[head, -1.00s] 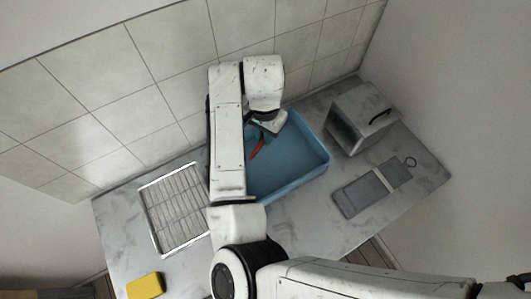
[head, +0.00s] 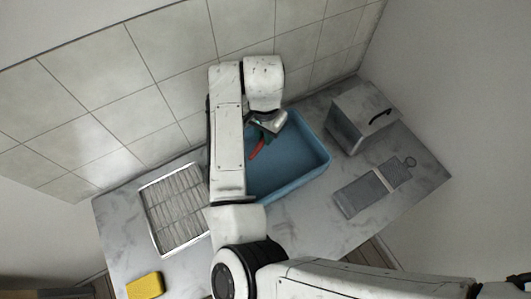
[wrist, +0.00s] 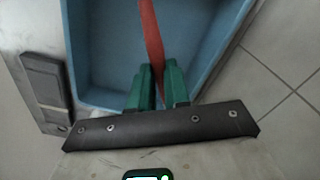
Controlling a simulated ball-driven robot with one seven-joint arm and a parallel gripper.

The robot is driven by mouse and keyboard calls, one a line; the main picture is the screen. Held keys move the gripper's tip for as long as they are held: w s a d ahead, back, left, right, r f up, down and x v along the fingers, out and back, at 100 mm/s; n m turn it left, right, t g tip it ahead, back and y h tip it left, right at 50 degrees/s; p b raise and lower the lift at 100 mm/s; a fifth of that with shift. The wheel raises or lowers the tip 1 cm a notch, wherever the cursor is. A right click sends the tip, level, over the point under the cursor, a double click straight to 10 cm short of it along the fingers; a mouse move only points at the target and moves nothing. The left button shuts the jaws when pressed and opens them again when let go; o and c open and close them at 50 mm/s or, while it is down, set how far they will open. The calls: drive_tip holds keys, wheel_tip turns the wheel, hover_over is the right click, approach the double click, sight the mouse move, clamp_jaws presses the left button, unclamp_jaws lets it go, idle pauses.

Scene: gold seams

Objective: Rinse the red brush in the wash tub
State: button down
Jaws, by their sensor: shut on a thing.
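The blue wash tub (head: 300,178) stands on the counter against the tiled wall, partly hidden behind my arm in the head view. It also fills the upper part of the wrist view (wrist: 105,60). My gripper (wrist: 158,82), with green fingers, is shut on the red brush (wrist: 152,35). The brush also shows as a short red strip in the head view (head: 257,150), over the inside of the tub. In the wrist view it extends from between the fingers past the top edge. Its far end is out of that view, and I cannot tell whether it touches the tub floor.
A wire rack tray (head: 177,208) lies left of the tub. A yellow sponge (head: 145,286) sits at the counter's front left. A grey box with a black handle (head: 362,118) stands right of the tub, with a flat grey tool (head: 360,196) in front. The tiled wall (head: 165,60) is close behind.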

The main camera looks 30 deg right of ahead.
drive_tip(key=shift+r, duration=2.05)
